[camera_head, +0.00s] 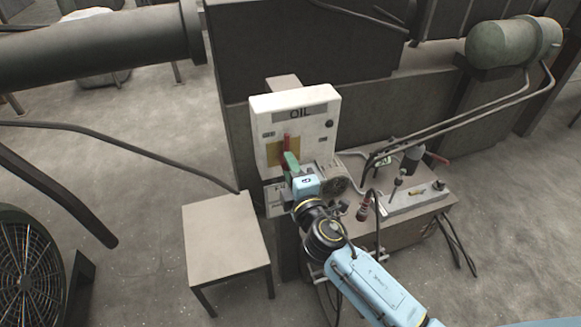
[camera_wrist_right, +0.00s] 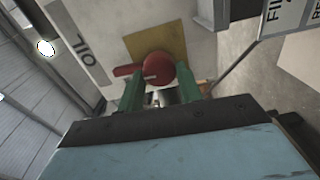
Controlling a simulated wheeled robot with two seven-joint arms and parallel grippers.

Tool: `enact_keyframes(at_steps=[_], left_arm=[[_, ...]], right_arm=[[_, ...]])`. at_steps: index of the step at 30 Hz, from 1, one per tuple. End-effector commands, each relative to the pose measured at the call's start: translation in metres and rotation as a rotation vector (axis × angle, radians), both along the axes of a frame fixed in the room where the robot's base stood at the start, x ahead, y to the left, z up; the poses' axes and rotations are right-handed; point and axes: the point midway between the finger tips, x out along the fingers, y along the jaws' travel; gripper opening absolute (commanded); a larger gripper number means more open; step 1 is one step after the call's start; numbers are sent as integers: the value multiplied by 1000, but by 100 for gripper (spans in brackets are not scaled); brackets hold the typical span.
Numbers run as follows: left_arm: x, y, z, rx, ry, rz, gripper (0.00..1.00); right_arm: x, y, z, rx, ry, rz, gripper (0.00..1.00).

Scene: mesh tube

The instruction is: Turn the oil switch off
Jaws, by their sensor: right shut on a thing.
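The white oil box (camera_head: 321,104) with the dark OIL label stands upright against the dark machine in the head view. Its red switch handle (camera_head: 285,148) sits over a tan plate. In the right wrist view the red switch (camera_wrist_right: 158,68) has a round knob with a lever pointing left, in front of the tan plate (camera_wrist_right: 172,40). My right gripper (camera_head: 291,163) is at the switch. Its green fingers (camera_wrist_right: 162,90) stand on both sides of the round knob and are shut on it. My left gripper is not in view.
A grey table (camera_head: 226,235) stands left of the box. A bench (camera_head: 412,208) with tools, cables and small fittings is to the right. A large fan (camera_head: 28,270) is at the lower left. Pipes run above the bench. Bare floor lies in front.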

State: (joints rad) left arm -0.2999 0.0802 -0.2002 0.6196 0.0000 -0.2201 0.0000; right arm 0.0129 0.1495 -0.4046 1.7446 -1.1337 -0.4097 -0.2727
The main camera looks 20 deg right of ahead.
Motion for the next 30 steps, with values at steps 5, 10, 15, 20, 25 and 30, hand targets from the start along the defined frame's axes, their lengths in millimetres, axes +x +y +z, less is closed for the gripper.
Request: enact_keyframes(at_steps=[5, 10, 15, 20, 25, 30], left_arm=[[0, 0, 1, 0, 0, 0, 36], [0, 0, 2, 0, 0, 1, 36], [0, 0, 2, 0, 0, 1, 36], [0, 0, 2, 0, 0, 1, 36], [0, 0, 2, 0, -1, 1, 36], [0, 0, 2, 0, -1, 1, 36]], right_arm=[[0, 0, 0, -45, -1, 1, 13], [0, 0, -1, -62, -1, 1, 13], [0, 0, -1, -65, -1, 1, 13], [0, 0, -1, -65, -1, 1, 13], [0, 0, -1, -63, -1, 1, 55], [0, 0, -1, -62, -2, 1, 57]])
